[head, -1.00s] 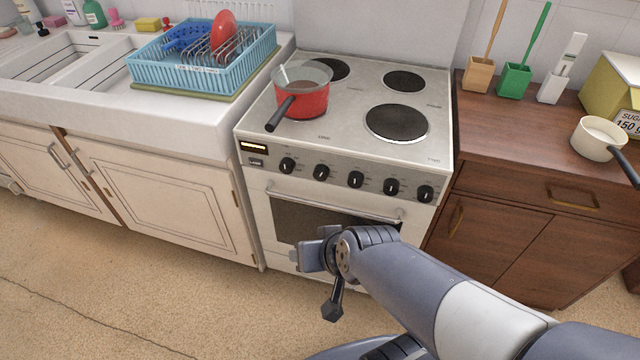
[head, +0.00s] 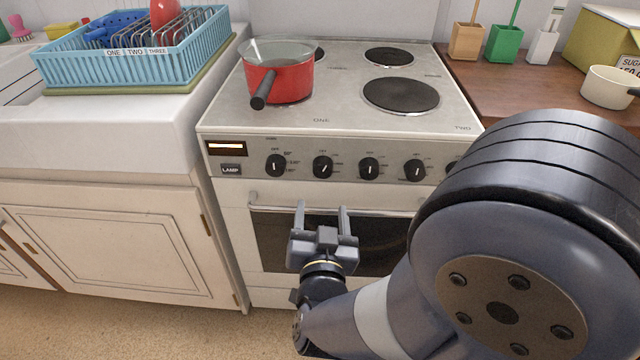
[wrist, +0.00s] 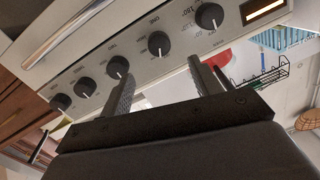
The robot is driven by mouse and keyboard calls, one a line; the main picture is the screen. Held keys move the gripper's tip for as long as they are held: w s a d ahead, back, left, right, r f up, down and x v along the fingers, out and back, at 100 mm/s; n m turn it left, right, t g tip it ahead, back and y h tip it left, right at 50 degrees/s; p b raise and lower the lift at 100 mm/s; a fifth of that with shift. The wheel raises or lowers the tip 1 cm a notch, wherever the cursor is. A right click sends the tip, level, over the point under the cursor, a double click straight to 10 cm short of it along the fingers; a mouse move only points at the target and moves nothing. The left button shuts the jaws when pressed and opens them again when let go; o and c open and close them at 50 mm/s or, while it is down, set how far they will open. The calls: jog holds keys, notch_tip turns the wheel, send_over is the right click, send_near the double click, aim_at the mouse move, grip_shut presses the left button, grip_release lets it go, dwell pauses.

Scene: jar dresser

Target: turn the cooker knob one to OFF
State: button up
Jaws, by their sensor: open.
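The white cooker (head: 225,125) has a row of black knobs on its front panel. The second knob from the left (head: 322,167), below the hob label ONE, appears to be knob one. It also shows in the wrist view (wrist: 159,45), with small lettering beside it. It has a white pointer line, but I cannot read its exact setting. My gripper (head: 322,208) is open and empty, in front of the oven door and below this knob, apart from it. In the wrist view, the fingers (wrist: 156,70) point towards the panel, with this knob between and beyond their tips.
The leftmost knob (head: 276,165) has temperature markings. Other knobs (head: 369,168) are close on the right. A red pot (head: 290,82) stands on the hob, its black handle (head: 263,90) jutting forward. The oven door handle (head: 375,212) runs below the panel. A blue rack (head: 80,70) stands left.

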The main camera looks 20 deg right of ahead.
aim_at(323, 172)
jog(key=b+x, duration=0.1)
jog(key=x, duration=0.9)
jog(key=shift+w+d+r, duration=0.1)
jog(key=shift+w+d, duration=0.1)
jog(key=shift+w, duration=0.15)
jog(key=shift+c, duration=0.6)
jog(key=c, duration=0.8)
jog(key=shift+n+p, duration=0.5)
jog(key=shift+n, duration=1.9)
jog(key=shift+c, duration=0.2)
